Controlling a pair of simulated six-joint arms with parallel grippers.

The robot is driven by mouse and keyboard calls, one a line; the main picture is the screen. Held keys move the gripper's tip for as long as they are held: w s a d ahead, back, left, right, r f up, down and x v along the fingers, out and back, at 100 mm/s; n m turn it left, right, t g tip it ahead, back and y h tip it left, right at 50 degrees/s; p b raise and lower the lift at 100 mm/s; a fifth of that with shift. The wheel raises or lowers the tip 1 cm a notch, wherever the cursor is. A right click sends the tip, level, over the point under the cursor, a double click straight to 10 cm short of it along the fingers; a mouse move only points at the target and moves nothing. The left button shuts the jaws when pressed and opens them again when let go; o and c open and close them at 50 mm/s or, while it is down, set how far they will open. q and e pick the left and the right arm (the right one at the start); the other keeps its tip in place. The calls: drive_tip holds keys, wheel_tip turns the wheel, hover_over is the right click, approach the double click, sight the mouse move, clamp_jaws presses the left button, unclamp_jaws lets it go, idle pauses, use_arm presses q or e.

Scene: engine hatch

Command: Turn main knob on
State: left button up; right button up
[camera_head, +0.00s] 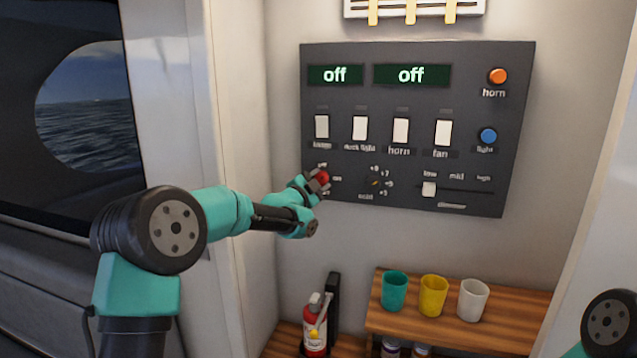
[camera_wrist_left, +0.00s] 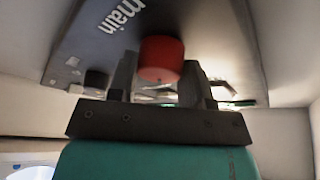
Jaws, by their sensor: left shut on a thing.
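The red main knob (camera_head: 323,177) sits at the lower left of the dark control panel (camera_head: 270,0). My left gripper (camera_head: 316,183) reaches it from the left and is shut on it. In the left wrist view the red knob (camera_wrist_left: 161,59) sits between the two fingers of my left gripper (camera_wrist_left: 160,78), with the word "main" on the panel beside it. The gripper hides part of the knob and its position labels in the head view. The two displays (camera_head: 335,75) at the top of the panel read "off". My right gripper is not in view.
The panel also has several white switches (camera_head: 400,130), a small knob (camera_head: 375,183), a slider (camera_head: 429,189), an orange button (camera_head: 498,76) and a blue button (camera_head: 488,135). Below stand cups (camera_head: 433,296) on a wooden shelf (camera_head: 385,322) and a fire extinguisher (camera_head: 316,330).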

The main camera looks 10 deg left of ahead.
use_arm(q)
drive_tip(key=m+g, duration=0.2)
drive_tip(key=m, duration=0.3)
drive_tip(key=shift+f, duration=0.1)
drive_tip(key=m+g, duration=0.1)
drive_tip(key=m, duration=0.1)
drive_tip(key=m+g, duration=0.1)
drive_tip(key=m, duration=0.1)
drive_tip(key=shift+m+y, duration=0.3)
drive_tip(key=o, duration=0.9)
drive_tip(key=shift+r, duration=0.25)
